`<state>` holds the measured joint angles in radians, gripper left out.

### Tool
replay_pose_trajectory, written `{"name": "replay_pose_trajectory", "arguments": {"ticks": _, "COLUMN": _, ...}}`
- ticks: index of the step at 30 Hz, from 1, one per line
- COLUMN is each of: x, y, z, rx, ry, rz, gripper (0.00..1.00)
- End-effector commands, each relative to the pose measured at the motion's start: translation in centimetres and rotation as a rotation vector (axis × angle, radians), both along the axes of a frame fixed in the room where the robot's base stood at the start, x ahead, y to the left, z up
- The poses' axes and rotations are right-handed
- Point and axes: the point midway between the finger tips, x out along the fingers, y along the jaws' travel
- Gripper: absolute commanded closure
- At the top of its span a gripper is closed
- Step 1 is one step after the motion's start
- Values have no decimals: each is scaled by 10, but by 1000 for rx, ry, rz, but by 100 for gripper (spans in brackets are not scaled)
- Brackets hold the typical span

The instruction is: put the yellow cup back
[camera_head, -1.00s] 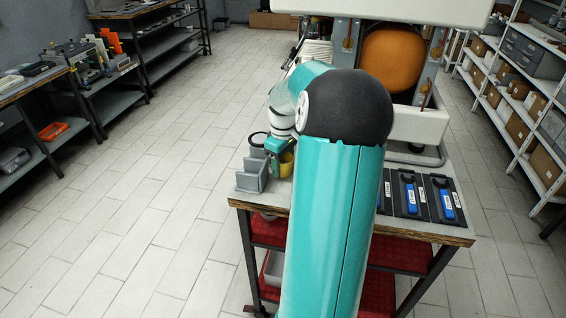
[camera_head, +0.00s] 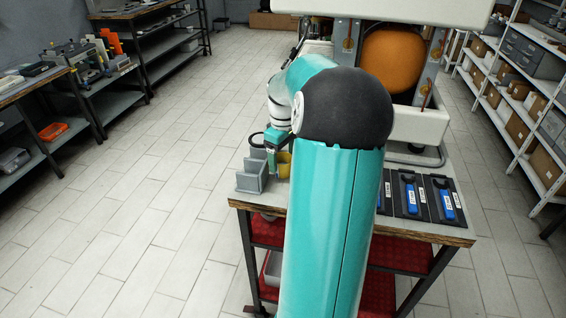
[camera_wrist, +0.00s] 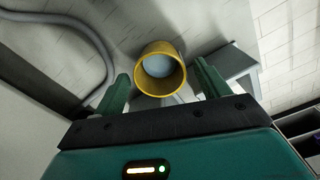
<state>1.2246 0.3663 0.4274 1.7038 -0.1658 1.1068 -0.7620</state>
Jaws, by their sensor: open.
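The yellow cup (camera_wrist: 161,69) is in the wrist view just beyond and between the two fingers of my gripper (camera_wrist: 158,88). Its round mouth faces the camera and its inside looks pale. The green fingers are spread, with a gap on each side of the cup. In the head view the cup (camera_head: 284,165) stands on the left part of the workbench top (camera_head: 300,198), partly hidden by my arm. My gripper (camera_head: 271,152) is beside it there. A grey holder (camera_head: 250,178) with upright walls is just left of the cup; it also shows in the wrist view (camera_wrist: 232,62).
Black trays with blue-handled items (camera_head: 410,193) lie on the right of the bench. A large machine with an orange part (camera_head: 392,62) rises at the back. Open floor (camera_head: 150,210) lies to the left.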

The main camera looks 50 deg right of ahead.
Motion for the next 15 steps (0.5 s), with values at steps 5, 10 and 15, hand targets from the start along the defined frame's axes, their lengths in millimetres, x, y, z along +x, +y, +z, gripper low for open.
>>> {"name": "replay_pose_trajectory", "arguments": {"ticks": 5, "x": 1, "y": 0, "z": 42, "rx": -5, "ry": -2, "rz": 0, "gripper": 26}}
{"name": "replay_pose_trajectory", "arguments": {"ticks": 10, "x": 1, "y": 0, "z": 74, "rx": -3, "ry": -1, "rz": 0, "gripper": 26}}
{"name": "replay_pose_trajectory", "arguments": {"ticks": 15, "x": 0, "y": 0, "z": 89, "rx": -1, "ry": 0, "rz": 0, "gripper": 26}}
